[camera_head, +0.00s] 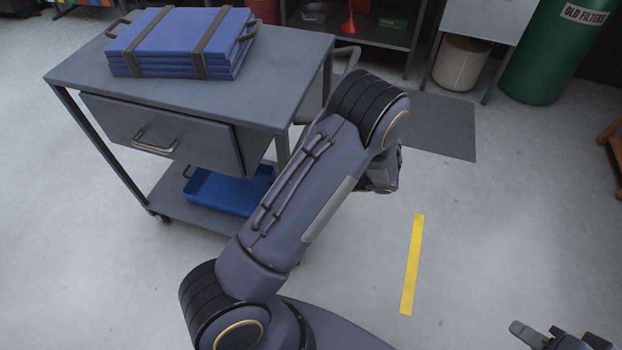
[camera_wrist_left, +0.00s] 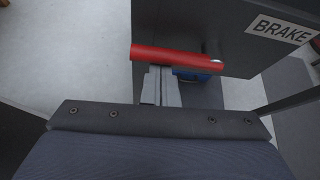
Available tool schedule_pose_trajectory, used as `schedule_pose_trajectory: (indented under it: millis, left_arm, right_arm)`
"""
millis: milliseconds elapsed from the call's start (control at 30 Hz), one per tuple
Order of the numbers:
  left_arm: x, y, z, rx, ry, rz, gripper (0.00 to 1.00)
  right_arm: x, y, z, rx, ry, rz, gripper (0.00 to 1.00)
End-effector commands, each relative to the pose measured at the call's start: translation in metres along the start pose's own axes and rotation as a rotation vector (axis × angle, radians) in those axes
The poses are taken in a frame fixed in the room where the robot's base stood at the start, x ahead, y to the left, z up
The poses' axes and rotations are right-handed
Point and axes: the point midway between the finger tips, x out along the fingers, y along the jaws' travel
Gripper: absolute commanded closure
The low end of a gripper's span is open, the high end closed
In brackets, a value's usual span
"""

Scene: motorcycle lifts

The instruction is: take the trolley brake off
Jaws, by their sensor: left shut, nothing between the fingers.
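The grey trolley (camera_head: 290,52) stands at the left in the head view, with its drawer (camera_head: 160,135) shut. In the left wrist view, a red bar-shaped brake lever (camera_wrist_left: 178,56) lies nearly level beside a dark panel with a BRAKE label (camera_wrist_left: 282,28). My left gripper (camera_wrist_left: 161,84) is shut and empty, its fingertips just at the lever's near side; I cannot tell if they touch it. In the head view my left arm hides the lever. My right gripper (camera_head: 560,338) is open and empty at the lower right corner.
Strapped blue pads (camera_head: 180,42) lie on the trolley top, and a blue tray (camera_head: 225,190) sits on its lower shelf. A green drum (camera_head: 560,60) and a beige bin (camera_head: 460,62) stand at the back right. The floor around the yellow strip (camera_head: 412,265) is clear.

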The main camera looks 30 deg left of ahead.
Motion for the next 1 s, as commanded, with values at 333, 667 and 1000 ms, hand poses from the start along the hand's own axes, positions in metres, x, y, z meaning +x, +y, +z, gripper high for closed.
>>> schedule_pose_trajectory:
  millis: [333, 667, 1000]
  left_arm:
    - [0.001, 0.000, -0.002, 0.000, 0.000, 0.000, 1.00]
    - [0.009, 0.007, -0.036, -0.005, 0.003, 0.000, 1.00]
    - [-0.064, 0.004, -0.034, -0.003, 0.001, 0.002, 1.00]
  right_arm:
    - [0.001, 0.001, 0.001, 0.000, 0.000, 0.000, 0.66]
    - [0.024, 0.011, 0.012, 0.000, -0.001, 0.000, 0.66]
    - [0.016, 0.007, 0.008, 0.000, 0.000, 0.000, 0.66]
